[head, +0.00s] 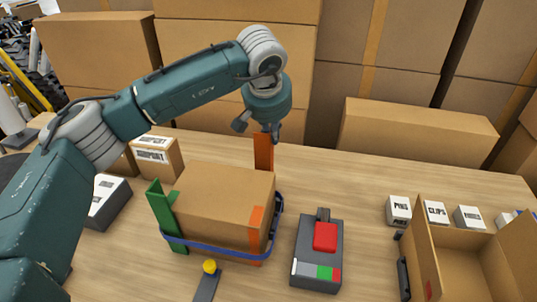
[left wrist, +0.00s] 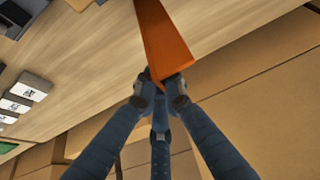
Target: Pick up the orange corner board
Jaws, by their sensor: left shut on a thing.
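An orange corner board (head: 263,152) stands upright behind the back right corner of a cardboard box (head: 222,190). My left gripper (head: 269,128) reaches down from above and is shut on its upper end. In the left wrist view the orange board (left wrist: 166,42) runs out from between the closed fingertips (left wrist: 160,88). Its lower end is hidden behind the box in the head view, so I cannot tell if it touches the table. Another orange piece (head: 256,230) sits at the box's front right corner under a blue strap (head: 215,246). My right gripper is not in view.
Green corner boards (head: 163,210) stand at the box's left side. An open carton (head: 425,262) and small labelled boxes (head: 399,210) are at right. Large cartons (head: 415,132) stand behind.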

